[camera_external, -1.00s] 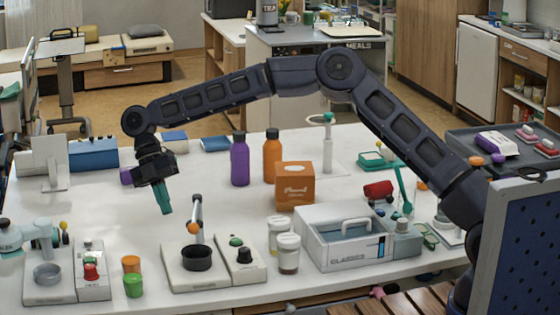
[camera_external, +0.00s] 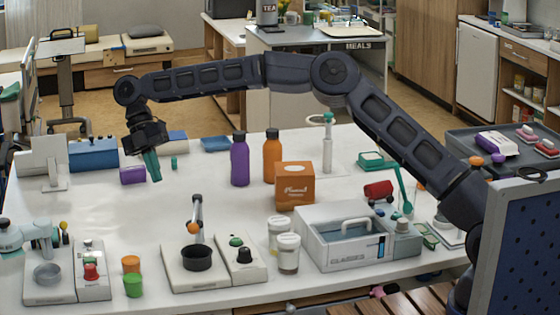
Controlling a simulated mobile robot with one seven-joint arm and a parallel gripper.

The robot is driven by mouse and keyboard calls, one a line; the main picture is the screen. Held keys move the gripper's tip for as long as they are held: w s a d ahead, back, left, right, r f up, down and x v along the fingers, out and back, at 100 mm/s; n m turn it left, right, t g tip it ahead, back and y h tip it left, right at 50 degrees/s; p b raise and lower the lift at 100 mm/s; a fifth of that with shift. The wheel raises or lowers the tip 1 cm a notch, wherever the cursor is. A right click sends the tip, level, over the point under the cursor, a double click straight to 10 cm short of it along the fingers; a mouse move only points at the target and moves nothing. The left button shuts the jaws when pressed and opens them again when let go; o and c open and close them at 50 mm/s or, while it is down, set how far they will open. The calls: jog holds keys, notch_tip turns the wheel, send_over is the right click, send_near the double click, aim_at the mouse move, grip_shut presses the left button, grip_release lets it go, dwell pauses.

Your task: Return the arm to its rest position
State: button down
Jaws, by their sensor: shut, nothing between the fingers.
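My gripper (camera_external: 154,178) hangs from the end of my outstretched arm, over the left part of the white table (camera_external: 120,230). Its teal fingers point down and are shut with nothing between them. A purple block (camera_external: 132,174) shows just left of the fingers. My arm reaches left from its base at the right edge, with its elbow raised.
A purple bottle (camera_external: 239,162), an orange bottle (camera_external: 272,158) and an orange box (camera_external: 295,187) stand mid-table. A white case (camera_external: 345,240) and two lidded jars (camera_external: 288,254) are in front. A tray (camera_external: 505,150) stands right. Bare table lies below my gripper.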

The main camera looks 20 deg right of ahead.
jog(key=w+d+r+m+t, duration=0.15)
jog(key=d+r+m, duration=0.3)
jog(key=d, duration=0.55)
jog(key=d+r+m+t+y, duration=0.1)
jog(key=d+r+m+t, duration=0.15)
jog(key=d+r, duration=0.45)
jog(key=w+d+r+m+t, duration=0.1)
jog(key=d+r+m, duration=0.25)
jog(key=d, duration=0.85)
jog(key=s+d+r+m+t, duration=0.15)
jog(key=d+m, duration=0.25)
jog(key=d, duration=0.5)
jog(key=s+d+m+t, duration=0.1)
jog(key=s+d+m, duration=0.25)
jog(key=d, duration=0.65)
jog(key=s+d+f+m+t, duration=0.1)
jog(key=s+d+f+m, duration=0.2)
jog(key=s+d+m, duration=0.3)
jog(key=s+d+f+m+t+y, duration=0.1)
jog(key=s+d+f+m, duration=0.3)
jog(key=s+d, duration=0.7)
jog(key=d+m+t, duration=0.1)
jog(key=d+m, duration=0.1)
jog(key=d, duration=0.4)
jog(key=shift+f+m, duration=0.15)
jog(key=shift+m, duration=0.25)
